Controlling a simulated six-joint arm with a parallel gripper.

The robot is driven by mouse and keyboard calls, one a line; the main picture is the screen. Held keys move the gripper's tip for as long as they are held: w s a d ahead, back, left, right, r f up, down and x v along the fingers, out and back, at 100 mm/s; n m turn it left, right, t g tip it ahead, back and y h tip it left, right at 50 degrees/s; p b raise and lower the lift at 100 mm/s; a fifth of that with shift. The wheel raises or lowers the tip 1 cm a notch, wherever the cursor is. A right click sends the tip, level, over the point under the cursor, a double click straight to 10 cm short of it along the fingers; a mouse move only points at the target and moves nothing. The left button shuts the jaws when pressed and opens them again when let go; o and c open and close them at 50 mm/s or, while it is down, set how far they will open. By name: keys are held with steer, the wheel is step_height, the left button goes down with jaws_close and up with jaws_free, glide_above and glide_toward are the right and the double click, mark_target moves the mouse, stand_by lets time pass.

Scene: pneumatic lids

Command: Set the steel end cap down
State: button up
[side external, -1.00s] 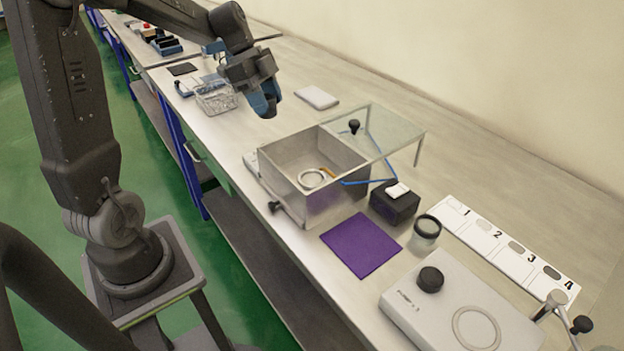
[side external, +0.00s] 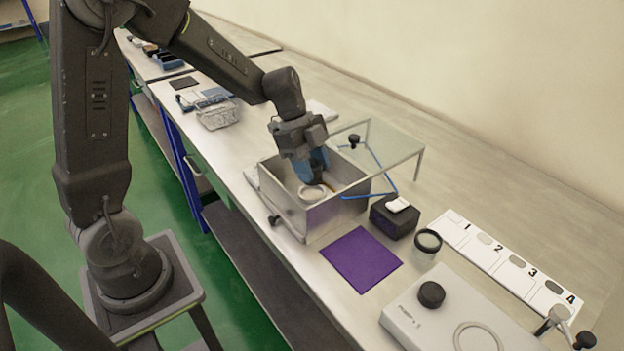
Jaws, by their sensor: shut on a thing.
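My gripper (side external: 316,176) points down inside the open steel box (side external: 322,214), near its right inner part. Its jaws are shut; the steel end cap between them is too small and hidden by the fingers to make out clearly. A pale ring (side external: 312,192) lies on the box floor just in front and to the left of the fingertips. I cannot tell whether the fingertips touch the floor or the ring.

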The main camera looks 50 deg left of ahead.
steer(key=shift+f, duration=1.85)
steer(key=shift+f, duration=0.15)
steer(key=o, duration=1.1)
steer(key=v, duration=1.1)
steer(key=shift+s+d+r+n+t+y, duration=0.85)
steer(key=shift+s+d+n, duration=0.45)
steer(key=shift+s+n, duration=1.35)
steer(key=shift+s+d+r+n+t+y, duration=0.65)
steer(key=shift+s+d+r+n, duration=0.5)
steer(key=shift+s+n, duration=1.5)
steer(key=shift+s+d+r+n+t+y, duration=0.75)
steer(key=shift+s+d+n, duration=0.65)
steer(key=shift+s+n, duration=1.25)
